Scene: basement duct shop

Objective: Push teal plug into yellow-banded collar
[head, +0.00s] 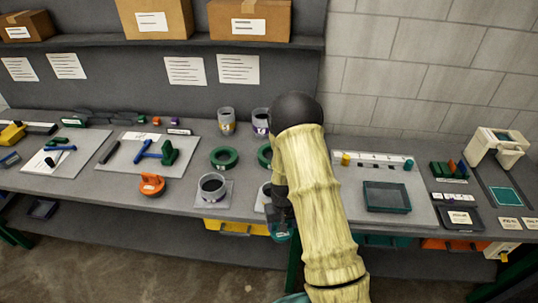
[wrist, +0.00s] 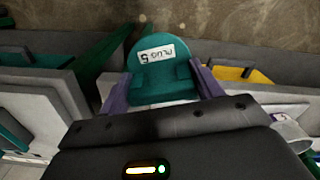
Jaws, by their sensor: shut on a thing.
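A teal plug (wrist: 162,72) with a rounded end and a white "PLUG 5" label sits between the purple fingers of my gripper (wrist: 164,92) in the wrist view. The gripper is shut on it. In the head view my gripper (head: 279,214) is at the bench's front edge, with the teal plug (head: 281,235) below it, partly hidden. A grey cylinder with a yellow mark (head: 227,122), which looks like the yellow-banded collar, stands upright at the back of the bench. A similar cylinder with a purple mark (head: 261,122) stands to its right, beside my arm.
An open-topped grey cylinder (head: 213,189) stands on a plate left of my gripper. A green ring (head: 224,158) lies behind it. An orange tool (head: 152,184) is further left. A dark tray (head: 386,197) lies right of my arm. A yellow bin (head: 228,228) is under the bench.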

